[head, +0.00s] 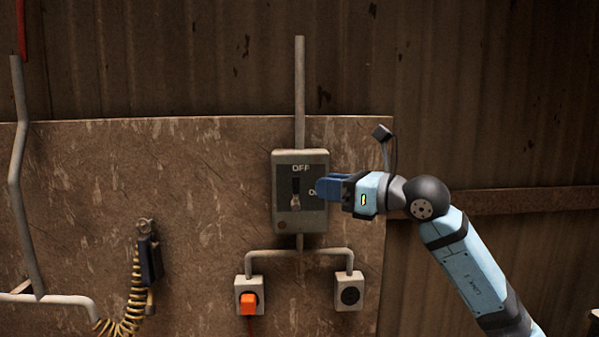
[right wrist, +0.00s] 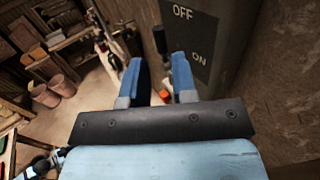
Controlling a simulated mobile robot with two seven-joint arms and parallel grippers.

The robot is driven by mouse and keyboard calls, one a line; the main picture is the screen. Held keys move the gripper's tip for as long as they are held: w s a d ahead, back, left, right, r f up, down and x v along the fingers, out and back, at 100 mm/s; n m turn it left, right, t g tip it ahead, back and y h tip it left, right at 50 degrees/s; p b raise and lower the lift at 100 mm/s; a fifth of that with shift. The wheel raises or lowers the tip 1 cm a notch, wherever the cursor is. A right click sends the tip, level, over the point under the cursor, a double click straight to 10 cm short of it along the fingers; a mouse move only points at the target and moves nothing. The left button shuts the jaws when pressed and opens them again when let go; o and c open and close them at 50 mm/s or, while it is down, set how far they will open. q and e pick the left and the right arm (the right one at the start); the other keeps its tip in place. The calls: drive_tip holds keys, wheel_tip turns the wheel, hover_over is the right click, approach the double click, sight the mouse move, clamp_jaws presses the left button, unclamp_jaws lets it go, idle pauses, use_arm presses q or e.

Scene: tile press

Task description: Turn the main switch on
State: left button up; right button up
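The main switch is a grey box (head: 285,220) on the wall panel, with "OFF" at the top and "ON" lower right. Its black lever (head: 296,186) points up toward OFF in the head view. My right gripper (head: 320,188) is just right of the lever, in front of the box, and partly hides the ON label. In the right wrist view the two blue fingers (right wrist: 158,75) are apart with nothing held between them. The black lever end (right wrist: 160,39) shows beyond the fingertips, beside the box face (right wrist: 207,45). Contact is not visible. My left gripper is not in view.
Below the box are a socket with an orange plug (head: 249,302) and an empty socket (head: 349,290). A conduit (head: 300,90) runs up from the box. At left hangs a dark handheld device (head: 150,262) on a coiled yellow hose (head: 133,300). The panel around the box is mostly clear.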

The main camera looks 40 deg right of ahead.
sight(304, 181)
drive_tip(key=p+x, duration=0.2)
drive_tip(key=x, duration=0.4)
drive_tip(key=shift+r, duration=0.1)
drive_tip(key=shift+w+a, duration=0.2)
drive_tip(key=shift+w, duration=0.15)
clamp_jaws()
drive_tip(key=shift+f, duration=0.2)
